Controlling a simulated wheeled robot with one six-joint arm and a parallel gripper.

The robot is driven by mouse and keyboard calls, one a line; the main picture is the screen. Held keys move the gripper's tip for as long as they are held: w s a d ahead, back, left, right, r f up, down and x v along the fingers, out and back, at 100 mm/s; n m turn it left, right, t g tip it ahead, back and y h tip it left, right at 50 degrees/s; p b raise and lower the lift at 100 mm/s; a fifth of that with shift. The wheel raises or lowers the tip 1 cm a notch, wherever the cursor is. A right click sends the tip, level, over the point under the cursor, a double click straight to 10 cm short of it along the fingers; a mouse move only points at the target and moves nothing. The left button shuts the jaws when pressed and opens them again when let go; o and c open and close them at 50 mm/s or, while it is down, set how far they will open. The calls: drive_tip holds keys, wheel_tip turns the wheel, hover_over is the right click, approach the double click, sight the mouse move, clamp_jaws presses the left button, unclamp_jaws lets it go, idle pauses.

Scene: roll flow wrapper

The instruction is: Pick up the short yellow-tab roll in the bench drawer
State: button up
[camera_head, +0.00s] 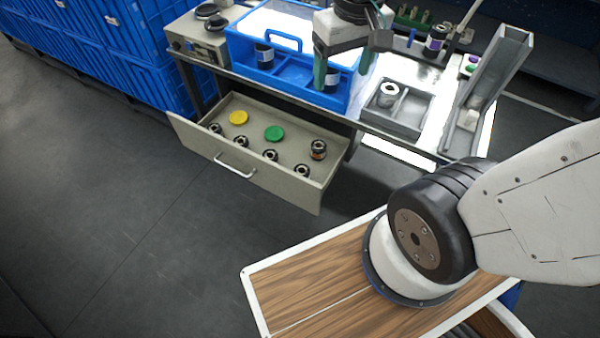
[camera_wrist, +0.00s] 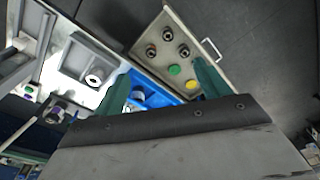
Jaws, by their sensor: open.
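The bench drawer (camera_head: 190,145) is pulled open, and it also shows in the wrist view (camera_wrist: 206,62). In it are a yellow disc (camera_head: 238,118), a green disc (camera_head: 274,133) and several short dark-and-silver rolls, one of them at the front (camera_head: 270,155). A taller roll with an orange-brown band (camera_head: 318,149) stands at the right. My gripper (camera_head: 342,80) is open and empty, above the blue box on the bench, behind and right of the drawer.
Blue crates (camera_head: 120,45) stand at the left. Floor before the drawer is clear.

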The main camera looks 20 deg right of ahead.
drive_tip(key=w+f, duration=0.8)
drive_tip(key=f, duration=0.1)
drive_tip(key=n+g, duration=0.1)
drive_tip(key=n, duration=0.1)
hover_over(302, 170)
drive_tip(key=w, duration=0.1)
wheel_tip(302, 170, down, 32)
drive_tip(key=shift+r, duration=0.2)
drive_tip(key=f, duration=0.5)
drive_tip(key=s+f, duration=0.1)
drive_tip(key=f, duration=0.2)
drive_tip(key=c, duration=1.1)
